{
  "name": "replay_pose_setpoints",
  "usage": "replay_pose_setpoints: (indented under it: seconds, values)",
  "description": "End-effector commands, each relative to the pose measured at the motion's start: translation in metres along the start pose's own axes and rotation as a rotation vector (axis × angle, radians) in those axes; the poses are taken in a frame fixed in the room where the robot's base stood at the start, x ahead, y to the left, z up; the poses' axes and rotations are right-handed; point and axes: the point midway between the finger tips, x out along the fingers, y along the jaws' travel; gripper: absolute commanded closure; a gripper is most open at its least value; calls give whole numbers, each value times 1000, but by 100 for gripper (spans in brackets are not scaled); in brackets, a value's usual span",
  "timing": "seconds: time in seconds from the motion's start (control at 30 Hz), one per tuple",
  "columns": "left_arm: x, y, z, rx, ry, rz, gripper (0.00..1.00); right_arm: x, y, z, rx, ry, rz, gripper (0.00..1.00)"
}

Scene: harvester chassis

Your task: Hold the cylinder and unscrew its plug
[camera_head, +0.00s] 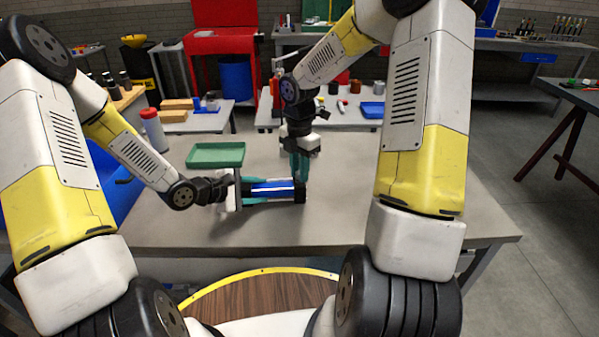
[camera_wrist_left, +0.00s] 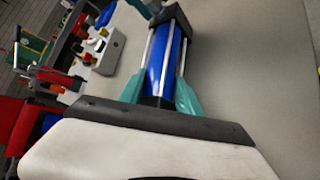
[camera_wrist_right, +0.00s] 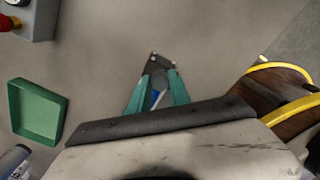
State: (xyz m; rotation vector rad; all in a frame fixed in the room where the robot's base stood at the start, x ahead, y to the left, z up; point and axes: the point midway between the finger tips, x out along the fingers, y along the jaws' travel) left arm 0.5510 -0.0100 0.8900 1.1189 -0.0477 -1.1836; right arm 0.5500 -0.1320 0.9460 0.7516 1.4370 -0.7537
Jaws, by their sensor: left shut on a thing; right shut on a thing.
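The cylinder (camera_head: 272,187), a blue barrel between silver rods with dark end blocks, lies horizontally just above or on the table; I cannot tell which. It also shows in the left wrist view (camera_wrist_left: 166,62). My left gripper (camera_head: 258,190) is shut on its left part, teal fingers along both sides. My right gripper (camera_head: 301,168) points down and is shut at the cylinder's right end. In the right wrist view its fingertips (camera_wrist_right: 160,70) meet at the dark end block (camera_wrist_right: 158,60). The plug cannot be told apart from that end; the fingers hide it.
A green tray (camera_head: 215,155) lies behind the cylinder on the grey table (camera_head: 340,215). A white bottle (camera_head: 154,130) with a red cap stands at the table's left. A grey box with coloured buttons (camera_wrist_left: 103,50) stands behind the right gripper. The table front and right are clear.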

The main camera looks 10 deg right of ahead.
Motion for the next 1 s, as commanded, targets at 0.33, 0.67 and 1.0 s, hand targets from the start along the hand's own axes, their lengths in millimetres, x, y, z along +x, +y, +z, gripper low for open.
replay_pose_setpoints:
  seconds: [0.33, 0.67, 1.0]
  values:
    - [-1, -4, -4, -8, 8, -9, 100, -13, 0, 0, 0, -2, 1, 100]
    - [-1, -4, -3, -8, 8, -9, 100, -17, 0, 0, 0, 0, 0, 100]
    - [-1, -4, -3, -8, 8, -9, 100, -34, 0, 1, 2, -4, 3, 100]
